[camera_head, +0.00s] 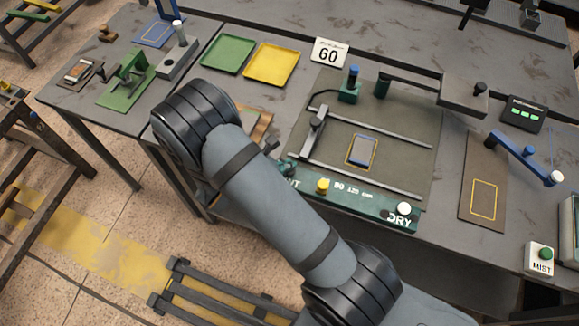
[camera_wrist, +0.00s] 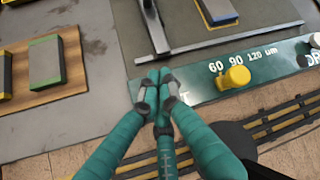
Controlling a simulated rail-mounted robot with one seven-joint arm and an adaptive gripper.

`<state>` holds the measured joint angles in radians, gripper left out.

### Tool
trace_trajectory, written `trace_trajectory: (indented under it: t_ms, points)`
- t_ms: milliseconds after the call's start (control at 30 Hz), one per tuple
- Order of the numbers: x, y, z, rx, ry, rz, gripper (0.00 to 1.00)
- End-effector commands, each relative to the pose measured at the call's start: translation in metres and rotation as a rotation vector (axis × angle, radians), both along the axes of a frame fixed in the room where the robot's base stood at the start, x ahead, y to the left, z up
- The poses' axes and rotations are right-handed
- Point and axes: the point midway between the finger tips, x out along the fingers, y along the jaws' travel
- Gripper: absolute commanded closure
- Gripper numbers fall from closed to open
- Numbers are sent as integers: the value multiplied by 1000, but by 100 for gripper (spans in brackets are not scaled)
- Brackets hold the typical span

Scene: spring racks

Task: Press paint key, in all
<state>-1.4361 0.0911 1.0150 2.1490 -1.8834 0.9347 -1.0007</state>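A green control strip (camera_head: 350,199) runs along the front of the coating station and also shows in the wrist view (camera_wrist: 285,68). Its left lettering is mostly covered; only "NT" shows in the head view. My gripper (camera_wrist: 157,80) has its teal fingers together, with nothing seen between them, and its tips are over the strip's left end. Any key under the tips is hidden, and I cannot tell if they touch it. In the head view my arm covers most of the gripper. A yellow knob (camera_wrist: 235,77) sits right of the tips, by "60 90 120 um". A white DRY key (camera_head: 404,208) is at the right end.
A sliding bar (camera_head: 316,130) and a small panel (camera_head: 361,151) lie behind the strip. A wooden board (camera_wrist: 70,70) with blocks lies left of my gripper. A MIST key (camera_head: 546,253) stands far right. Green (camera_head: 228,54) and yellow (camera_head: 272,65) trays lie behind.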

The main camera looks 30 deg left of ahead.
Motion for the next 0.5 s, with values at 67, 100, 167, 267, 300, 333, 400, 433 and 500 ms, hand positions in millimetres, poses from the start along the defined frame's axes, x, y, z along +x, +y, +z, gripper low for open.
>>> trace_trajectory:
  t_ms: [67, 100, 167, 267, 300, 333, 400, 433, 500]
  points:
    - [0, 0, 0, -1, 1, 0, 100]
    - [0, -1, 0, -1, 1, 0, 100]
    - [0, -1, 2, -1, 1, 0, 100]
    - [0, 0, 6, -1, 1, 0, 100]
    - [0, 0, 9, -2, 1, 1, 100]
    - [0, 0, 11, -2, 1, 1, 100]
    - [0, -1, 15, -1, 2, 0, 100]
    - [0, -1, 17, -1, 2, 0, 100]
    - [0, -1, 19, -2, 1, -1, 100]
